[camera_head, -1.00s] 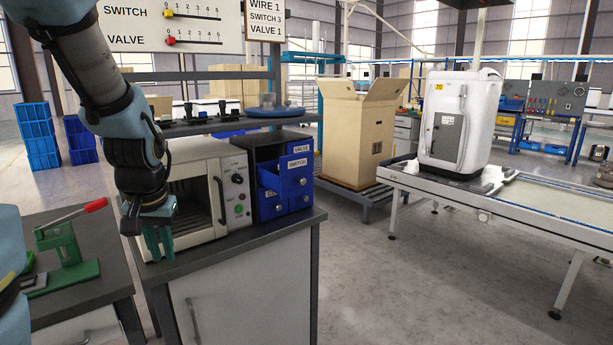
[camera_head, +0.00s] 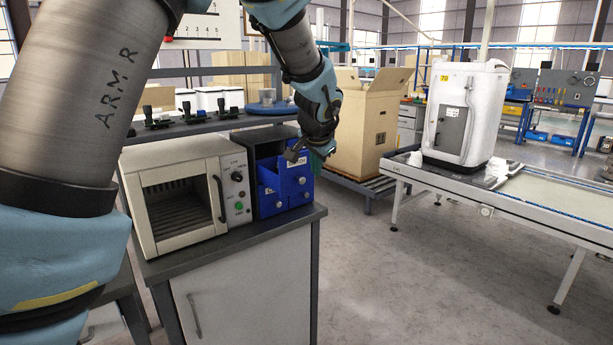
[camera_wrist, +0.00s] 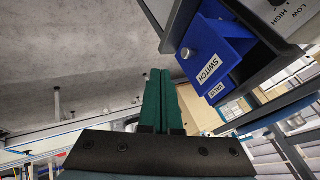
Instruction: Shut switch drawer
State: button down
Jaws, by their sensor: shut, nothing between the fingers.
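The blue drawer unit (camera_head: 262,147) stands on the bench, right of the oven. The SWITCH drawer (camera_head: 296,187) sticks out of the unit, its label partly covered by my gripper. In the wrist view, the SWITCH drawer (camera_wrist: 226,42) shows its front label and round knob at the upper right, near a VALVE label (camera_wrist: 216,90). My gripper (camera_head: 317,164) is at the right front of the unit, close to the drawer's front. Its green fingers (camera_wrist: 159,73) are together and empty, pointing beside the drawer with a small visible gap. I cannot tell depth exactly.
The cream oven (camera_head: 176,199) is left of the unit on the grey bench (camera_head: 250,240). Several dark fixtures stand on the shelf above. A cardboard box (camera_head: 362,125) and a conveyor (camera_head: 440,183) are to the right, with open floor in front.

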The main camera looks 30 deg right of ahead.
aim_at(283, 167)
jog(key=w+d+f+p, duration=0.1)
jog(key=w+f+p, duration=0.4)
jog(key=w, duration=0.3)
jog(key=shift+d+f, duration=0.15)
jog(key=shift+f, duration=0.4)
